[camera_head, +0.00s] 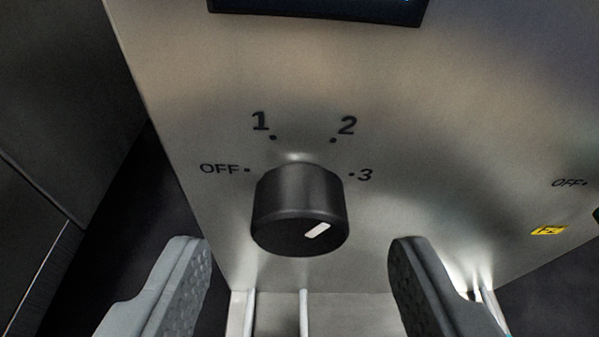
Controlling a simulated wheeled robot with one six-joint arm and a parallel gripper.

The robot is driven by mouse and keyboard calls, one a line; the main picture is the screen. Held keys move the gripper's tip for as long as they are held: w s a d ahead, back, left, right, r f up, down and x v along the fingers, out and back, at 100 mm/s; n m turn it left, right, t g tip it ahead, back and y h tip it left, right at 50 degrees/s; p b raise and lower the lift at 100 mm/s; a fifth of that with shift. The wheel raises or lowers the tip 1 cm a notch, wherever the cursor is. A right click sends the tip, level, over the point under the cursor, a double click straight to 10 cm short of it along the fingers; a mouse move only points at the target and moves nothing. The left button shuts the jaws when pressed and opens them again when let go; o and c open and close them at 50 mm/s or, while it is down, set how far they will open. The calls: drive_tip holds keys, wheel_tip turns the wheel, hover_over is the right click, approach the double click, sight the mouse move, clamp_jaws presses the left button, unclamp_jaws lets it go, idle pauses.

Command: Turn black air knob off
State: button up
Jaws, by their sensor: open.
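The black air knob (299,205) sticks out from a brushed steel panel. The labels OFF, 1, 2 and 3 with dots are printed around it. The white mark on its face points to the right and slightly up, toward the 3. My gripper (299,245) is open, with one grey finger at the lower left and one at the lower right. The knob appears between the two fingertips in the picture, with clear gaps on both sides. No contact shows, and I cannot tell how far the fingertips are from the panel.
A dark display (320,8) sits above the knob. A second OFF label (567,183), a yellow sticker (548,230) and a partly cut-off dark part are at the right edge. Pale tubes (303,312) hang below the panel. A dark cabinet (60,120) stands at the left.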

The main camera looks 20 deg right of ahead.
sight(299, 237)
drive_tip(key=shift+x, duration=1.55)
drive_tip(key=c, duration=1)
